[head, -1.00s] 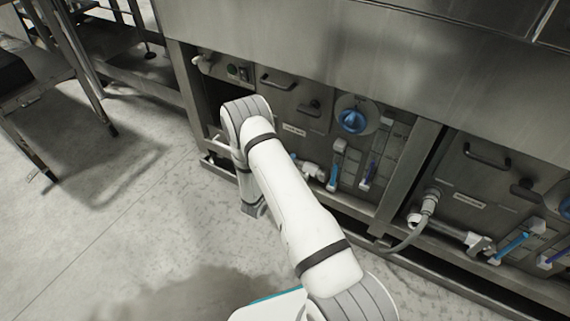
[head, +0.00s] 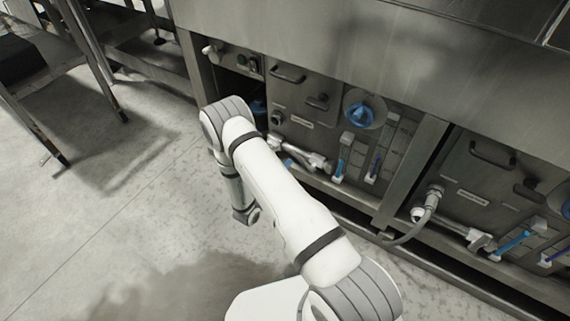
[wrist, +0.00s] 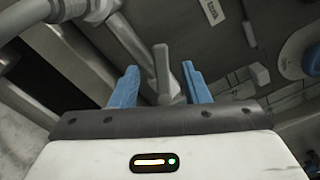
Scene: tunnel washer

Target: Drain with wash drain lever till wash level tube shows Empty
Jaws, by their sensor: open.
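In the wrist view, my gripper (wrist: 161,88) is open, with one blue finger on each side of a grey lever (wrist: 163,72). The lever stands between the fingertips with gaps on both sides. I cannot tell whether it is the wash drain lever. A pale drain pipe with a valve (head: 310,160) runs low on the near washer panel. Right of it are a level tube with blue liquid (head: 342,158) and one with purple liquid (head: 375,165). Their markings are too small to read.
A blue knob (head: 359,115) sits above the tubes. A second panel (head: 480,180) to the right has a hose (head: 424,222), a pipe and its own blue tube (head: 514,242). A steel frame post (head: 413,165) divides the panels. The floor (head: 120,220) at the left is clear.

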